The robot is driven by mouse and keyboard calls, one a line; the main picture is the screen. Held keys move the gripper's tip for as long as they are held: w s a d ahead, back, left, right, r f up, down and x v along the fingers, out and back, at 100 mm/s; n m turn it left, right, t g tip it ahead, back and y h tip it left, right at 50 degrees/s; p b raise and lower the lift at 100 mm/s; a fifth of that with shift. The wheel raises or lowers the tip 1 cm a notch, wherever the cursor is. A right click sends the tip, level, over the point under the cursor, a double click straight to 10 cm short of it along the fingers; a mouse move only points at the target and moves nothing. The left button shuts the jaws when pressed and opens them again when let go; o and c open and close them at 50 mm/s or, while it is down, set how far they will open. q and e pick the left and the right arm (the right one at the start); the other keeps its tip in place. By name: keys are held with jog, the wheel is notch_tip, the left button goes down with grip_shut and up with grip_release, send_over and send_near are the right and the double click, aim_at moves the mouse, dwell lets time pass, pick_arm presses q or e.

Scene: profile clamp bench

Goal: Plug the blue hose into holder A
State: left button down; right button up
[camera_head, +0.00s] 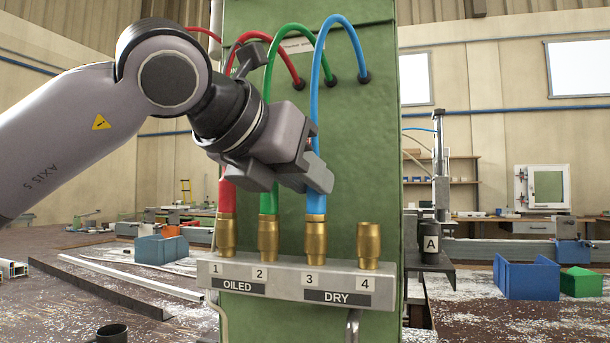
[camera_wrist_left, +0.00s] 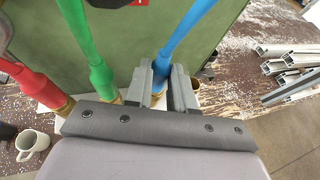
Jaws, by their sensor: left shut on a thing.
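The blue hose (camera_head: 321,120) loops down from the green cabinet, its lower end in the brass socket (camera_head: 315,238) at position 3 of the rail. My left gripper (camera_head: 318,178) is shut on the hose end just above that socket. In the left wrist view the blue hose (camera_wrist_left: 162,66) runs between the two fingers; its tip is hidden. Holder A (camera_head: 431,240) is a dark cup with an "A" label on a bracket right of the cabinet; it looks empty, but its inside is hidden. My right gripper is not in view.
The red hose (camera_head: 225,195) and green hose (camera_head: 267,200) stand in sockets 1 and 2, close left of the gripper. Brass socket 4 (camera_head: 368,246) has no hose. The grey rail (camera_head: 210,275) reads OILED and DRY. A white mug (camera_wrist_left: 30,143) shows in the left wrist view.

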pick_arm(q)
jog(key=shift+r, duration=0.55)
jog(key=shift+r+p, duration=1.3)
jog(key=shift+r, duration=0.05)
jog(key=shift+s, duration=0.1)
jog(key=s+a+b, duration=0.2)
jog(key=s+b, duration=0.2)
jog(key=s, duration=0.3)
jog(key=shift+s+a+b, duration=0.25)
jog(key=shift+b, duration=0.05)
dwell(0.9)
jog(key=s+d+p, duration=0.1)
jog(key=s+d, duration=0.3)
jog(key=d, duration=0.9)
jog(key=shift+f, duration=0.25)
dwell(1.1)
dwell(0.4)
